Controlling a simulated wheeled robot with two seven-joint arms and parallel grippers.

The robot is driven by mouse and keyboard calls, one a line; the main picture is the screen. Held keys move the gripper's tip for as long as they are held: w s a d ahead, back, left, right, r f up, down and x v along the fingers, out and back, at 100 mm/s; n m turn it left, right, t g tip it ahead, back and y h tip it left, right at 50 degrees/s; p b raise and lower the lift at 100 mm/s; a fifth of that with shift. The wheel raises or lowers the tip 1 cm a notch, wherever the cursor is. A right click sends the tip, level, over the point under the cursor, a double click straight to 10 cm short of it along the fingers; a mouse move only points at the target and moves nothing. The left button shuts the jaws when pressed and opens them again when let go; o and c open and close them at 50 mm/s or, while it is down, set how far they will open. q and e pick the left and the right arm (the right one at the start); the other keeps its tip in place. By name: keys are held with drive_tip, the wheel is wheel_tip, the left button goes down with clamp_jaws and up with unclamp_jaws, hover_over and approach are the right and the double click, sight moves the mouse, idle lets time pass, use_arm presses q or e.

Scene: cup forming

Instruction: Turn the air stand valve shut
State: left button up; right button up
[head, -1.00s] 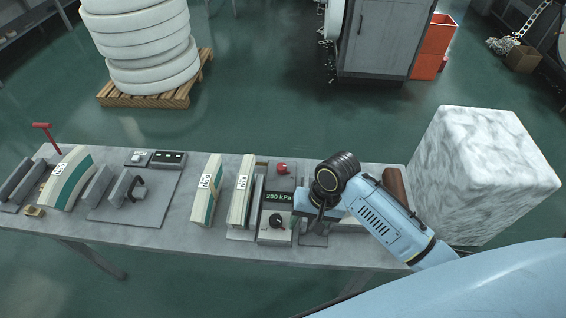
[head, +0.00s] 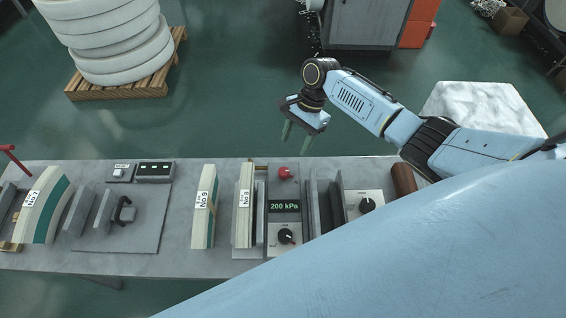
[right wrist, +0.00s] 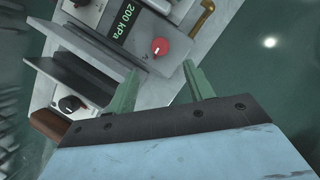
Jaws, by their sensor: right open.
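The air stand (head: 284,223) is a grey unit on the bench with a green "200 kPa" display. A red round knob (head: 285,172) sits at its far end and a black dial (head: 286,236) at its near end. The red knob also shows in the right wrist view (right wrist: 160,46), beyond and between the fingertips. My right gripper (head: 297,138) is open and empty, with green fingers pointing down. In the head view it appears just beyond the bench's far edge, near the red knob and apart from it. My left gripper is not in view.
Grey upright plates (head: 325,205) and a white box with a black dial (head: 366,205) stand right of the air stand. Labelled curved pieces No 8 (head: 244,205) and No 9 (head: 204,207) stand left. A brass pipe (right wrist: 206,18) is near the red knob.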

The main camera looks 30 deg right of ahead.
hover_over(285, 171)
drive_tip(key=d, duration=0.2)
drive_tip(key=f, duration=0.5)
drive_tip(key=shift+w+f, duration=0.25)
drive_tip(key=shift+w, duration=0.1)
drive_tip(key=b+x, duration=0.1)
drive_tip(key=x, duration=0.3)
drive_tip(key=shift+w+f, duration=0.1)
drive_tip(key=shift+a+f, duration=0.1)
drive_tip(key=shift+f, duration=0.05)
drive_tip(key=shift+c, duration=1)
drive_tip(key=c, duration=0.8)
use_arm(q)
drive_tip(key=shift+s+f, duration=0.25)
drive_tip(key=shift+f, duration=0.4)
use_arm(e)
drive_tip(key=shift+o, duration=0.2)
